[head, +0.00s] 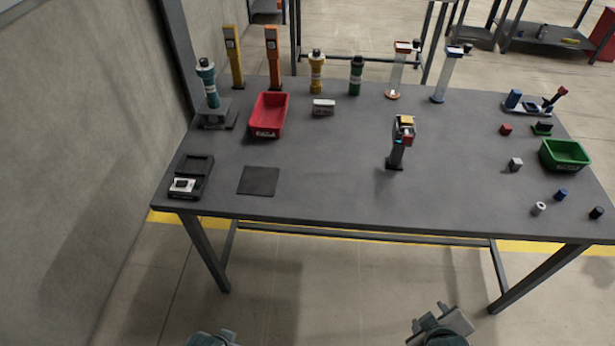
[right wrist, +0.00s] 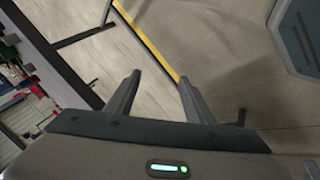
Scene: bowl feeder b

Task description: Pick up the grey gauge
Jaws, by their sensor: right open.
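A small grey block with a pale front (head: 323,106), perhaps the grey gauge, lies on the dark grey table (head: 330,180) to the right of the red bin. A white-faced device (head: 184,186) sits on the front part of a black tray at the table's left; I cannot tell for sure which of the two is the gauge. My right gripper (head: 440,325) is low in front of the table, well apart from both. In the right wrist view its fingers (right wrist: 159,88) are spread and empty over the floor. My left gripper (head: 212,339) barely shows at the bottom edge.
A red bin (head: 268,116), black mat (head: 258,181) and black tray (head: 193,168) are on the left. A dark stand (head: 396,154) rises mid-table. Tall posts and cylinders line the back. A green bin (head: 565,155) and several small parts are at right. The front centre is clear.

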